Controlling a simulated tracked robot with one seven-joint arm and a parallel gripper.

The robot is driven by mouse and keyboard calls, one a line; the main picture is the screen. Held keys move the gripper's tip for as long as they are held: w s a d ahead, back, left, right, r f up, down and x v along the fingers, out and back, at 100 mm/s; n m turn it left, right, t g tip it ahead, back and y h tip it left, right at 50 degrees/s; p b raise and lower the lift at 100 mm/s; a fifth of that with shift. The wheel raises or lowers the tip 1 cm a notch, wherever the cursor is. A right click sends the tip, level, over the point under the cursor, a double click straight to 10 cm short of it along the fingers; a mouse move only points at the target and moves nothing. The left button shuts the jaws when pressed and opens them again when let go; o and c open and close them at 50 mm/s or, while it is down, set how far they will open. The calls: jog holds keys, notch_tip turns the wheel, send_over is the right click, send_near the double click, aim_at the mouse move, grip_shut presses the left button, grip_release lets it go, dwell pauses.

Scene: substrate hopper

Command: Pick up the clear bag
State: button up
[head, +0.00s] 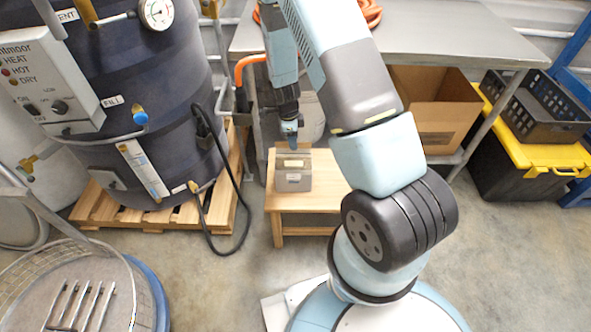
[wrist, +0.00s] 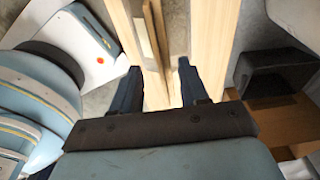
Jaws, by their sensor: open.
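The clear bag (head: 293,180) looks like a small grey, boxy packet with a pale yellowish mark near its top. It sits upright on the small wooden table (head: 300,204) in the head view. My gripper (head: 290,131) points down just above the bag, with the fingertips close to its top; whether they touch it cannot be told. In the wrist view my gripper (wrist: 158,82) is open, its two dark fingers apart. Pale wood of the table (wrist: 207,35) shows beyond them. A thin brownish strip lies between the fingers; I cannot tell if it is the bag.
A dark tank (head: 140,80) on a wooden pallet (head: 225,190) stands left, with a hanging black cable. A metal bench (head: 450,40) is behind, with a cardboard box (head: 425,115) under it. A black-and-yellow bin (head: 530,140) stands right. A round mesh-rimmed vessel (head: 80,290) is at lower left.

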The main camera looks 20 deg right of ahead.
send_over(294, 165)
jog(key=w, duration=0.3)
jog(key=shift+d+f, duration=0.25)
jog(key=shift+f, duration=1.05)
jog(key=shift+d+f, duration=0.2)
jog(key=shift+f, duration=1.1)
jog(key=shift+c, duration=0.3)
